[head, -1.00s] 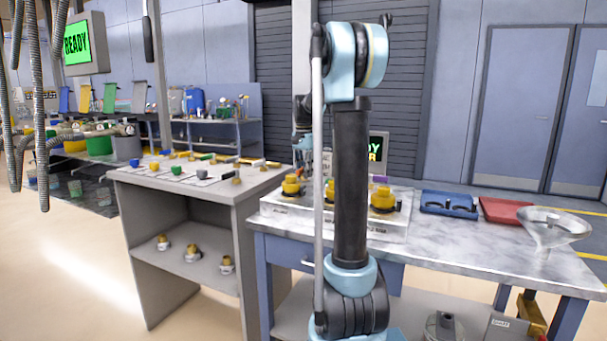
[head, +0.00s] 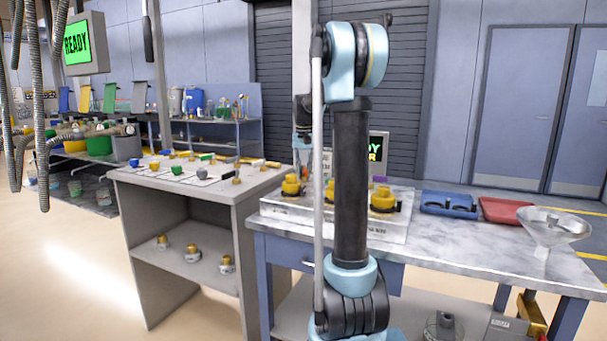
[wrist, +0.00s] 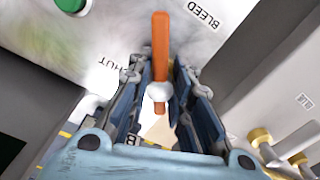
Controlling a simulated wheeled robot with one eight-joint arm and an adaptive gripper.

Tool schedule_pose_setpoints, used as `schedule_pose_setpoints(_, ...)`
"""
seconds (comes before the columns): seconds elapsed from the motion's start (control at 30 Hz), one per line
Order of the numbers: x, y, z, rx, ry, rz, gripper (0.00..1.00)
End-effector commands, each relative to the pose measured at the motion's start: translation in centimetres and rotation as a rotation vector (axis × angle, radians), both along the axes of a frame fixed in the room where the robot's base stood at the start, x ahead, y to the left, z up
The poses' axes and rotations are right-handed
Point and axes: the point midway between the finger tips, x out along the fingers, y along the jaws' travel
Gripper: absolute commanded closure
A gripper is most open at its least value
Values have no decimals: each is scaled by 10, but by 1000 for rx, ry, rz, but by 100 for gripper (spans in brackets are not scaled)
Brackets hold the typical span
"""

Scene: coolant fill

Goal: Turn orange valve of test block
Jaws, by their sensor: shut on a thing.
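The orange valve (wrist: 160,45) shows in the wrist view as a straight bar on a pale panel of the test block (wrist: 95,25). The panel carries the label "BLEED" and a partly hidden label ending in "HUT". My gripper (wrist: 159,78) is shut on the orange valve, one finger on each side, near its whitish hub. The bar's far end sticks out past the fingertips. In the head view the test block (head: 400,230) stands on the marble-topped table, partly behind my arm. My gripper there (head: 304,140) is small and half hidden.
Yellow caps (head: 383,201) sit on the block's base. A blue tray (head: 449,205), a red tray (head: 505,210) and a clear funnel (head: 545,228) lie to the right. A grey bench (head: 200,190) with several small parts stands at the left.

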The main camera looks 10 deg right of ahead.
Motion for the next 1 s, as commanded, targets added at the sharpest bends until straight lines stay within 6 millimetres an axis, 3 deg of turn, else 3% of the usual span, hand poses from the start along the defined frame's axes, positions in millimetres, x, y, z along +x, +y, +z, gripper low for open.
schedule_pose_setpoints(0.6, 3, 0, 1, -1, -6, 580, 100)
schedule_pose_setpoints(1.0, 3, 0, 1, -1, -6, 872, 100)
